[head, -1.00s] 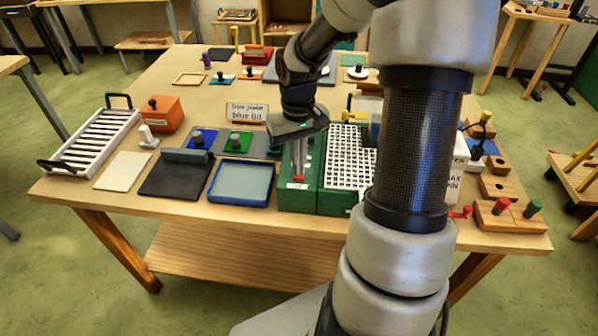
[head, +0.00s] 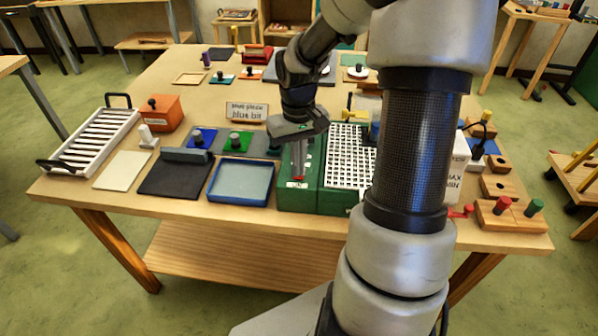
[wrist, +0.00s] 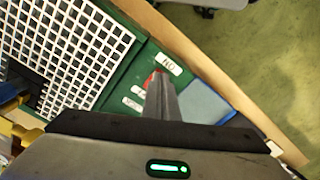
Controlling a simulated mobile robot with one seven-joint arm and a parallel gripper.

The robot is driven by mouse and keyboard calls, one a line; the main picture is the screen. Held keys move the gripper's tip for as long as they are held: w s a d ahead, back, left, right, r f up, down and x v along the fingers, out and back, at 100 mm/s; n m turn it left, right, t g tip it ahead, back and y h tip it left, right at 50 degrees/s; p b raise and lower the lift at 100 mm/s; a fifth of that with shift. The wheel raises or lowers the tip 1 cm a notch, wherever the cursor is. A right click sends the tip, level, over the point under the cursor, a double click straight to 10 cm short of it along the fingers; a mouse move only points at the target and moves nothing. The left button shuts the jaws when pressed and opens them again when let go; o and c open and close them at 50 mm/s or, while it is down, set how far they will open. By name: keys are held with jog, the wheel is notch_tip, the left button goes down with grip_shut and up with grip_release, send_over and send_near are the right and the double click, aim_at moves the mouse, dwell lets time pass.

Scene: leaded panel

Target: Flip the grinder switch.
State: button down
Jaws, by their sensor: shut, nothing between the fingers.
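The switch (wrist: 151,79) shows as a small red part in the wrist view, beside white labels on the green strip, partly hidden by my fingers. In the head view a bit of red (head: 298,178) shows at my fingertips. My gripper (head: 299,176) points down over the green strip, shut and empty. Its fingertips (wrist: 160,80) are at or very near the red part; I cannot tell whether they touch.
A blue-rimmed tray (head: 240,182) lies just left of the grinder. A white box (head: 455,165) and wooden blocks with coloured pegs (head: 508,213) are to the right.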

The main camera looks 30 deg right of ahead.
jog(key=shift+f, duration=0.35)
notch_tip(320, 180, up, 7)
jog(key=p, duration=0.5)
dwell(0.5)
dwell(0.3)
